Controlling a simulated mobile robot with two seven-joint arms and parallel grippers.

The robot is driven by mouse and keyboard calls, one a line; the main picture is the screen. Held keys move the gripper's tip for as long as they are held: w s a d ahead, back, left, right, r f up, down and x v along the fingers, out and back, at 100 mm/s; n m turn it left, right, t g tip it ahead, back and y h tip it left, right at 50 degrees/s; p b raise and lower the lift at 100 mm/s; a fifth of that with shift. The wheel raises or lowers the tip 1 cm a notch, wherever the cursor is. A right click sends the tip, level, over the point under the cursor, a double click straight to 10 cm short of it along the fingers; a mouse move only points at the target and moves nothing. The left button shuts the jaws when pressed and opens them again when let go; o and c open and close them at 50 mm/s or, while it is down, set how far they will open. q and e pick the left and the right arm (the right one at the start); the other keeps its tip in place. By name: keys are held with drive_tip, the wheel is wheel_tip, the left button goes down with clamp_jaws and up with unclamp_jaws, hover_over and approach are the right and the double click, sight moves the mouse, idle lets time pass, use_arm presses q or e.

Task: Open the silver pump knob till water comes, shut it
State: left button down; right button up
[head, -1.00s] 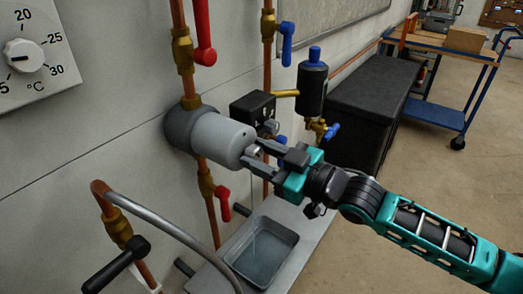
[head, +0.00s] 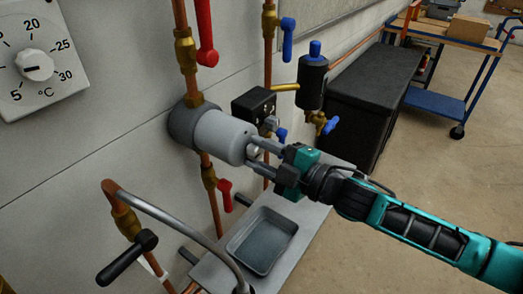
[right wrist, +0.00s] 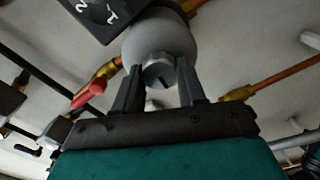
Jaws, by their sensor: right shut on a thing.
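The pump (head: 222,136), a light grey cylinder on a dark collar, sits on the copper pipe at the wall. Its silver knob (right wrist: 159,72) is at the pump's outer end and shows a dark slot in the right wrist view. My right gripper (head: 253,151) is shut on the knob, one finger on each side; the fingers hide much of it in the head view. Below the pump is a grey metal tray (head: 292,222), and no stream is visible falling into it now. My left gripper is not in view.
Red-handled valves (head: 206,30) are above and below the pump. A black box (head: 253,106) and a dark cylinder with a blue top (head: 312,85) are beside it. A grey hose (head: 185,222) and black lever (head: 126,256) are at lower left. Open floor lies right.

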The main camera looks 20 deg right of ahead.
drive_tip(key=shift+n, duration=0.5)
drive_tip(key=o, duration=1)
drive_tip(key=shift+o, duration=0.2)
drive_tip(key=shift+s+f, duration=0.1)
drive_tip(key=shift+s, duration=0.05)
drive_tip(key=b+v, duration=0.1)
drive_tip(key=v, duration=1.1)
drive_tip(key=shift+s+d, duration=0.2)
drive_tip(key=shift+d, duration=0.1)
